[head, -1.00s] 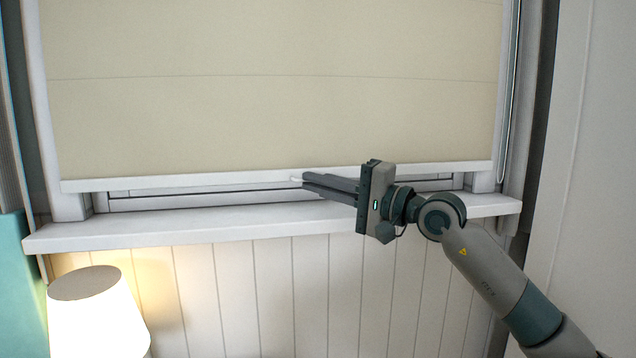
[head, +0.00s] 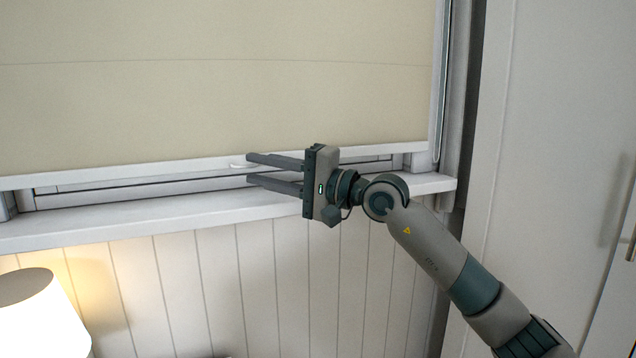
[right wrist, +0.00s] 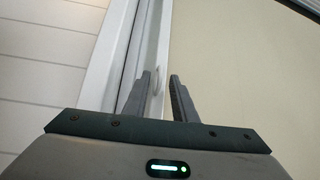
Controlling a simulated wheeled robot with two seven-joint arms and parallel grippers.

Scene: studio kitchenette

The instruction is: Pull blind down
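The cream blind (head: 210,100) hangs low over the window in the head view, with its white bottom bar just above the sill. A small white pull tab (head: 241,165) sits at the bar's lower edge. My right gripper (head: 248,169) is open at the bar, its two fingers apart. The upper fingertip is beside the tab and nothing is gripped. In the right wrist view the fingers (right wrist: 162,82) are spread, with the blind (right wrist: 235,75) on the right and the tab (right wrist: 155,80) showing between them. My left gripper is not in view.
The white window sill (head: 150,220) runs just below the bar, leaving a narrow gap. A lit lamp (head: 40,315) stands at the lower left. A pale cabinet (head: 550,150) stands to the right. The panelled wall is below the sill.

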